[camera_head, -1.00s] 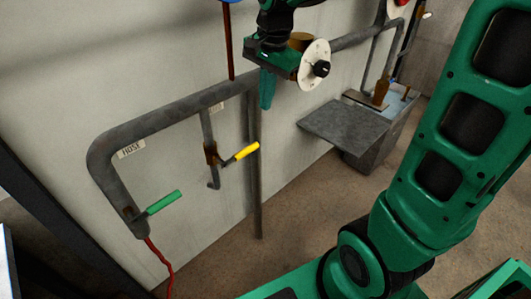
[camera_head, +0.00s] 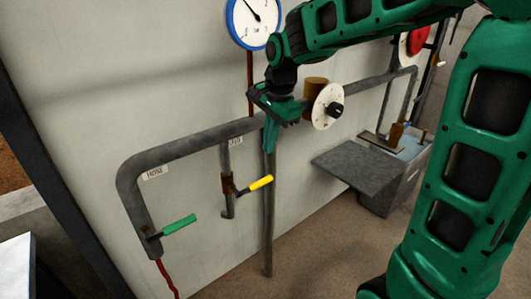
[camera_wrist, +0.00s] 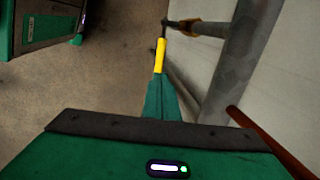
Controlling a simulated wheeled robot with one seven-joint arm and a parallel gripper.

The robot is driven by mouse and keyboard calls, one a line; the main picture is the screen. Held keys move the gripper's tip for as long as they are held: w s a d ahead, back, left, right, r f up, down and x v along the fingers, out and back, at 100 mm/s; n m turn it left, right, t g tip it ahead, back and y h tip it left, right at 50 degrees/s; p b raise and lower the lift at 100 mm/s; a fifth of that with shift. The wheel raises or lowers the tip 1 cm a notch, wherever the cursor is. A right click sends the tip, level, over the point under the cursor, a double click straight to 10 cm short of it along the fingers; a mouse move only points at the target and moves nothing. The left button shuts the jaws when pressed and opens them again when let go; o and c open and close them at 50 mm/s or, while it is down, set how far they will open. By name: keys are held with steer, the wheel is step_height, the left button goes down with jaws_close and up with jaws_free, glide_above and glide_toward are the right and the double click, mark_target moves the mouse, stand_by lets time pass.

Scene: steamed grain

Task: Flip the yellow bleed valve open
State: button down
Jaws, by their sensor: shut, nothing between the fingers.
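The yellow bleed valve handle (camera_head: 261,183) sticks out to the right and slightly up from a brown valve body (camera_head: 228,183) on a thin vertical pipe. My gripper (camera_head: 269,150) is shut and empty, fingers pointing down, above the yellow handle in the head view. In the wrist view the yellow handle (camera_wrist: 160,56) lies just beyond the tips of my gripper (camera_wrist: 160,80), nearly in line with them. I cannot tell whether they touch. The valve body (camera_wrist: 189,27) is partly visible at the handle's far end.
A green-handled valve (camera_head: 180,224) sits at the lower left, above a red hose. A thick grey pipe (camera_head: 190,147) runs along the wall. A white dial (camera_head: 328,107) and a blue-rimmed gauge (camera_head: 253,20) are nearby. A grey shelf (camera_head: 360,168) stands right. The floor below is clear.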

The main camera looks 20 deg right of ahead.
mark_target(262, 180)
steer(key=f, duration=0.4)
steer(key=w+f, duration=0.1)
steer(key=f, duration=0.3)
steer(key=w+f, duration=0.1)
steer(key=f, duration=0.3)
steer(key=shift+w+a+f, duration=0.1)
steer(key=shift+w+a, duration=0.05)
steer(key=shift+a, duration=0.25)
steer(key=shift+f, duration=0.1)
